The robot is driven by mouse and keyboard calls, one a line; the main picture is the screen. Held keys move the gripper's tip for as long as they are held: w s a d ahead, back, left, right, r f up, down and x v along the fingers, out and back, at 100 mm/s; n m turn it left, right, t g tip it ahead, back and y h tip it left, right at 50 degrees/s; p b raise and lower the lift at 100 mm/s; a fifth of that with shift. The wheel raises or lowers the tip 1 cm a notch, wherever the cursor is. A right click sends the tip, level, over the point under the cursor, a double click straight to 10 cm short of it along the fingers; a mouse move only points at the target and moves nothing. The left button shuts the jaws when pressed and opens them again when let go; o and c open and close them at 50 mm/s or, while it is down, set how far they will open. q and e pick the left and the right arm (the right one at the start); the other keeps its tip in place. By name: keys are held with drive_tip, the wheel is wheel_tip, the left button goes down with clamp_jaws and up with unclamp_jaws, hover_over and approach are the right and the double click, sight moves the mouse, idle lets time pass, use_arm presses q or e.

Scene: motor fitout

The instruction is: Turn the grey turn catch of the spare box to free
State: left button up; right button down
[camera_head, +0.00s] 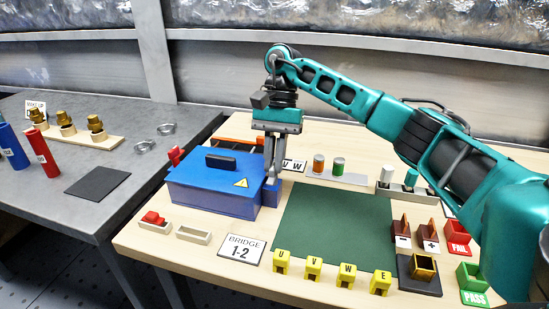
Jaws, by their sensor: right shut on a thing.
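A blue box (213,186) with a black handle on its lid and a yellow warning triangle stands at the left of the wooden table. I take it to be the spare box. Its lid looks shut. My right gripper (272,178) comes down from above at the right end of the box, over a small blue block there. Its fingers are close together, shut on the turn catch. The catch is hidden between the fingers, so I cannot tell its angle. My left gripper is out of view.
A green mat (335,227) lies right of the box. In front stand yellow lettered blocks (313,268) and a BRIDGE 1-2 sign (241,249). Red FAIL (458,232) and green PASS (472,277) bins are at the right. A grey table (120,207) stands at left.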

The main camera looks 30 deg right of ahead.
idle(0.3)
drive_tip(key=c, duration=1.2)
unclamp_jaws()
drive_tip(key=shift+r, duration=0.1)
use_arm(q)
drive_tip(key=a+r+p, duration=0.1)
drive_tip(key=p, duration=0.1)
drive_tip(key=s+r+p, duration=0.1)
drive_tip(key=p, duration=0.1)
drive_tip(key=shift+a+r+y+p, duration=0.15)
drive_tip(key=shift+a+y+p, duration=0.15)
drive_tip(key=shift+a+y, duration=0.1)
use_arm(e)
drive_tip(key=v, duration=1.2)
drive_tip(key=shift+w+d+r, duration=0.1)
drive_tip(key=shift+r, duration=0.25)
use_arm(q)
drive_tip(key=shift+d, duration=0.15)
use_arm(e)
drive_tip(key=shift+f, duration=0.1)
